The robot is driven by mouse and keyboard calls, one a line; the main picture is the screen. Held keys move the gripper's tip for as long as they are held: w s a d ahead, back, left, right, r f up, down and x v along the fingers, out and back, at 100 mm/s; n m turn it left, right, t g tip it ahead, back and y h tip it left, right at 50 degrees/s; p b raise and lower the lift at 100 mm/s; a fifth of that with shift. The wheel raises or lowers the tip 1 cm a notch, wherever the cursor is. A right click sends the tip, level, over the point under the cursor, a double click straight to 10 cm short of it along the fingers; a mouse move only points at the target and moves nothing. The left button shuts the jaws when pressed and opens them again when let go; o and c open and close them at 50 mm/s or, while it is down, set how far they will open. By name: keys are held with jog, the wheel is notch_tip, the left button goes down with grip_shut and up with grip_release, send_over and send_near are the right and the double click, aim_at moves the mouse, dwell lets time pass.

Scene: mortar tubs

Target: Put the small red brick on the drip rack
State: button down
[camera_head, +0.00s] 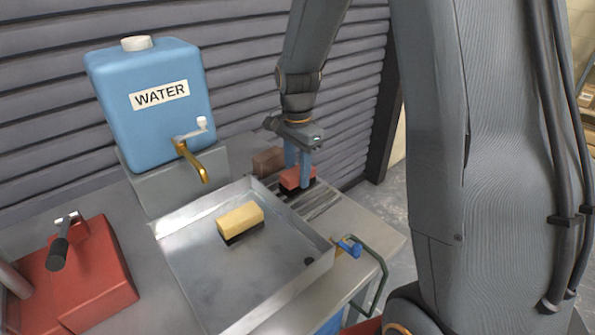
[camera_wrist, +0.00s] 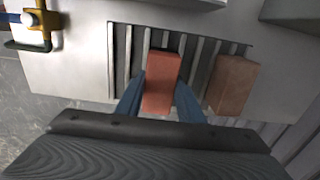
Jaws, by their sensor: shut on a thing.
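The small red brick (camera_wrist: 162,82) is between the blue fingers of my gripper (camera_wrist: 160,100), which is shut on it. In the head view the red brick (camera_head: 297,177) shows below my gripper (camera_head: 298,172), at the drip rack. The drip rack (camera_head: 318,204) is a set of metal slats at the right of the metal tray; its slats (camera_wrist: 130,60) also show in the wrist view. The brick is over the slats, and I cannot tell whether it touches them.
A brown brick (camera_wrist: 232,85) lies on the rack beside the red one. A yellow brick (camera_head: 240,217) is in the metal tray (camera_head: 195,212). A blue water tank (camera_head: 150,100) stands behind.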

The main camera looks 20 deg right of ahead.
aim_at(298, 170)
jog(key=shift+f, duration=0.2)
jog(key=c, duration=1.2)
grip_release()
notch_tip(298, 170, up, 12)
jog(key=b, duration=0.2)
jog(key=shift+r, duration=0.15)
